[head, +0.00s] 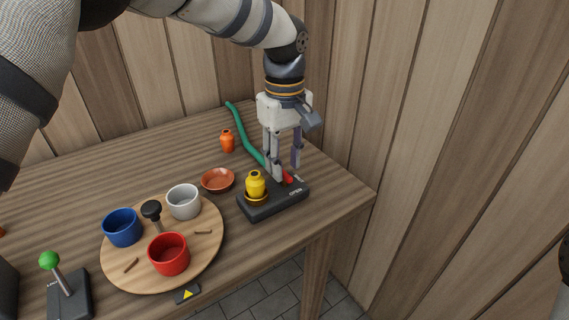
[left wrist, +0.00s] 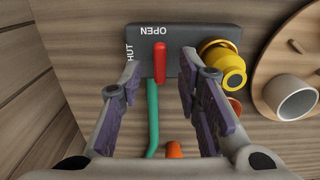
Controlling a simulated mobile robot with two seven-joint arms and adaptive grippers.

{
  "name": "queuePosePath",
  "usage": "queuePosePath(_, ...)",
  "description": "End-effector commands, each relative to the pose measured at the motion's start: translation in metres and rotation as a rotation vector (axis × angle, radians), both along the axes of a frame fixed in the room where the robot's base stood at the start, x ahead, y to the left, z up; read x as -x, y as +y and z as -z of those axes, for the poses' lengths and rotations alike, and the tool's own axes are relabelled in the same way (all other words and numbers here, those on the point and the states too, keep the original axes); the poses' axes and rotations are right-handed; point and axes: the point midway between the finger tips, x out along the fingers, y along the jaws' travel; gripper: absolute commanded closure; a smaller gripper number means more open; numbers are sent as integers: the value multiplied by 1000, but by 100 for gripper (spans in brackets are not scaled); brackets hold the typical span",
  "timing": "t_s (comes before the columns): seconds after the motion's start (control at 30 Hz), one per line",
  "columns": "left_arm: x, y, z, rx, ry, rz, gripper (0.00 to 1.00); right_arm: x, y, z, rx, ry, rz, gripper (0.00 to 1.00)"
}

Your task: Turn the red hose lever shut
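The red lever (head: 288,178) sits on a dark base block (head: 262,209) near the right end of the bench. In the left wrist view the red lever (left wrist: 159,62) lies in line with the OPEN label, while the SHUT label, partly hidden, is off to its left. A green hose (head: 243,133) runs back from the block. My left gripper (head: 287,171) points down over the lever. In the left wrist view its fingers (left wrist: 160,72) are apart on either side of the lever, with gaps showing. My right gripper is not in view.
A yellow knob-like piece (head: 255,184) stands on the same block. A terracotta dish (head: 217,180), an orange jar (head: 227,141) and a round board (head: 117,267) with cups are to the left. A green-knobbed lever (head: 49,260) is front left. Wooden walls stand behind and right.

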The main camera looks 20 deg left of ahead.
Motion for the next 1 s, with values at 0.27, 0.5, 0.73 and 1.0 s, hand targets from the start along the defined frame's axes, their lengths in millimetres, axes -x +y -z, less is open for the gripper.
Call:
queuePosePath(0.27, 0, 0, 15, 0, -2, -1, 69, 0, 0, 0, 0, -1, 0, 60)
queuePosePath(0.5, 0, 0, 15, 0, -1, -1, 94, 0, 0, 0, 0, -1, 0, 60)
queuePosePath(0.73, 0, 0, 15, 0, -1, 0, 100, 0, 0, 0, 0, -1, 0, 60)
queuePosePath(1.0, 0, 0, 14, -1, -2, 60, 100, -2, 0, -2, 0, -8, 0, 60)
